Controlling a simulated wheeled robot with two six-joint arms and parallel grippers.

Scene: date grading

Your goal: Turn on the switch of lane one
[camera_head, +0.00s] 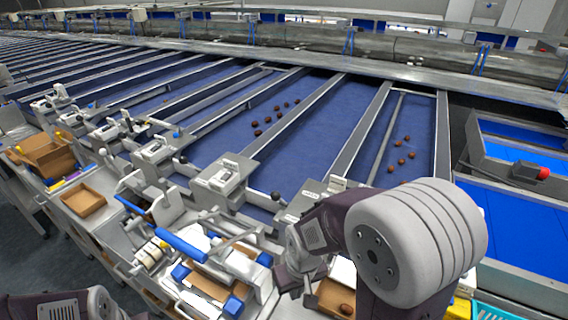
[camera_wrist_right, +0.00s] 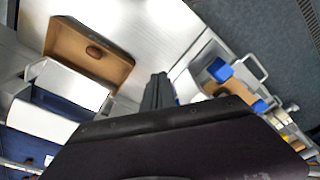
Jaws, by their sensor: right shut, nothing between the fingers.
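Several lanes with blue beds run away from me in the head view; the right-hand lane (camera_head: 410,125) carries several dates. White control boxes stand at the lane ends, one (camera_head: 222,173) at the middle and another (camera_head: 300,207) beside my right arm. I cannot tell which holds the lane one switch, nor its position. My right gripper (camera_head: 290,283) points down below these boxes, partly hidden by my wrist. In the right wrist view its fingers (camera_wrist_right: 157,92) are shut and empty, apart from the nearby tray. My left gripper is out of frame.
A brown tray (camera_wrist_right: 60,38) holds one date (camera_wrist_right: 94,52). A blue-handled packing fixture (camera_head: 183,245) stands left of my right gripper. Cardboard boxes (camera_head: 45,150) sit at the left. A red knob (camera_head: 543,173) is at the right. Black ball knobs stick up near the lane ends.

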